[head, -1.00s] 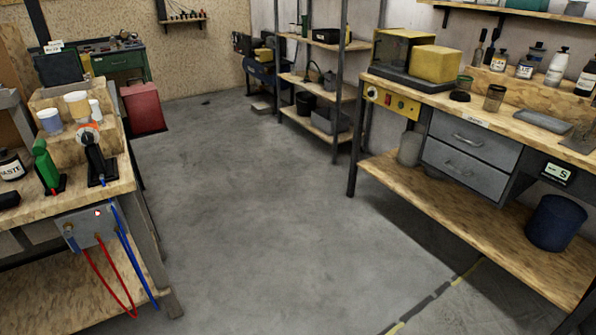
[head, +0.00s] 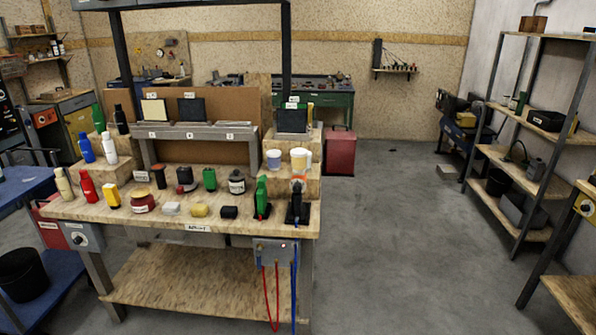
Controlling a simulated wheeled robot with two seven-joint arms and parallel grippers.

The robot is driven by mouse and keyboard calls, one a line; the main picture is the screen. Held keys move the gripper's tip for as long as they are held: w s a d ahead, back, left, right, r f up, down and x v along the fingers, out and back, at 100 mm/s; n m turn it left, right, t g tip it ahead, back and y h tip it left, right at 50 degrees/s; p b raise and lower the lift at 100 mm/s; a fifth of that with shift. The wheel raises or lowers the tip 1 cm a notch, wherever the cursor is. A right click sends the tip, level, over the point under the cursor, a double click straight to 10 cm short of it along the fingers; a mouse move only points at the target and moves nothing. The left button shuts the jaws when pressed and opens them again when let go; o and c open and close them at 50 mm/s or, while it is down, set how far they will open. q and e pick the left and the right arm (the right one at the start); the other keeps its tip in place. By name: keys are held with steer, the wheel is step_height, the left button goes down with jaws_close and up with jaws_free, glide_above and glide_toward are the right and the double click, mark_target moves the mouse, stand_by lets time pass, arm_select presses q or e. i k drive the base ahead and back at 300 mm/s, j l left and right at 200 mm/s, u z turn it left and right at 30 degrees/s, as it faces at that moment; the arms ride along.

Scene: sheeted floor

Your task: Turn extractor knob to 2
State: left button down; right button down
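No knob is labelled legibly as the extractor's. A grey box with a dark round knob (head: 78,239) is fixed to the front left corner of the wooden workbench (head: 185,210). Its markings are too small to read, so its setting cannot be told. Part of a grey-blue overhead unit (head: 100,4) shows at the top edge above the bench, mostly cut off. A yellow panel with a knob (head: 586,205) shows at the right edge, partly cut off. Neither of my grippers is in view.
A grey box (head: 272,252) with red and blue hoses hangs at the bench's front right. Bottles and small items crowd the bench top. A blue cart (head: 22,182) with a black bucket (head: 22,276) stands left. The floor (head: 405,230) right of the bench is clear.

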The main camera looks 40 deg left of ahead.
mark_target(77, 240)
steer(key=u, duration=2.6)
steer(key=i+z, duration=0.35)
steer(key=i, duration=0.6)
